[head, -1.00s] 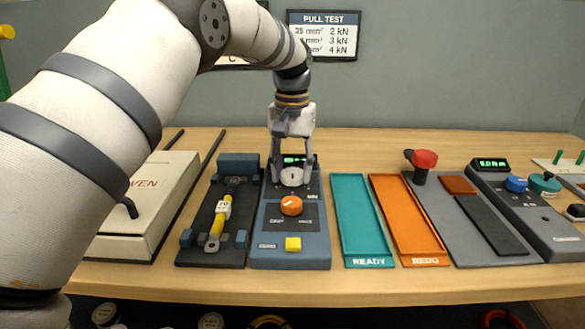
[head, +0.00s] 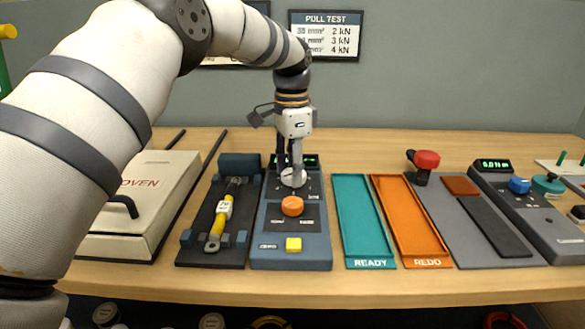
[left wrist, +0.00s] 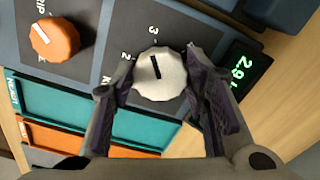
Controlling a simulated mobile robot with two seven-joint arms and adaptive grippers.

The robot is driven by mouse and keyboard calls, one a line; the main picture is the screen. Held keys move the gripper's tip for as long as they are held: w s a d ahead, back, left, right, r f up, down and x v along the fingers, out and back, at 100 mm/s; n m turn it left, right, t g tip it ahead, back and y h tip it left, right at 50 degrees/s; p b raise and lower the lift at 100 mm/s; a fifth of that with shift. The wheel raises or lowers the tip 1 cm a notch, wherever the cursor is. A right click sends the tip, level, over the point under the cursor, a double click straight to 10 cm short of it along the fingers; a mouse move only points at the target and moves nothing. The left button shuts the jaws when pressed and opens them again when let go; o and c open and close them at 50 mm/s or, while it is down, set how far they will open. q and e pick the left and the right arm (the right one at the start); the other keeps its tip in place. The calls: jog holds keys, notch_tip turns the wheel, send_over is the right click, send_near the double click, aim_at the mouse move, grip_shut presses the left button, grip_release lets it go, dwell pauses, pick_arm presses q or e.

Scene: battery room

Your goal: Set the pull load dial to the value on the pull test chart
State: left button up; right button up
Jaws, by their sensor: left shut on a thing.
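The white pull load dial (left wrist: 158,75) has a black pointer aimed near the "3" mark in the left wrist view; it also shows in the head view (head: 292,178). My left gripper (left wrist: 160,82) has a finger on each side of the dial and is shut on it; in the head view it comes down from above (head: 292,165). The green display (left wrist: 238,72) reads about 2.9, its last part cut off. The pull test chart (head: 325,36) on the wall lists 2 kN, 3 kN and 4 kN; its left column is partly blurred or hidden. My right gripper is not in view.
An orange knob (head: 292,206) and yellow button (head: 293,244) sit on the same panel (head: 315,259). A yellow cable (head: 218,222) with a white tag (head: 224,209) lies in the fixture at left. Teal (head: 370,262) and orange (head: 428,261) trays lie to the right.

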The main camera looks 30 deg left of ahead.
pick_arm(q)
jog(key=m, duration=0.6)
jog(key=shift+a+f, duration=0.1)
jog(key=m, duration=0.7)
jog(key=shift+w+b, duration=0.2)
jog(key=shift+b, duration=0.15)
jog(key=shift+m, duration=0.3)
jog(key=o, duration=1.1)
jog(key=shift+o, duration=0.2)
notch_tip(320, 180, up, 12)
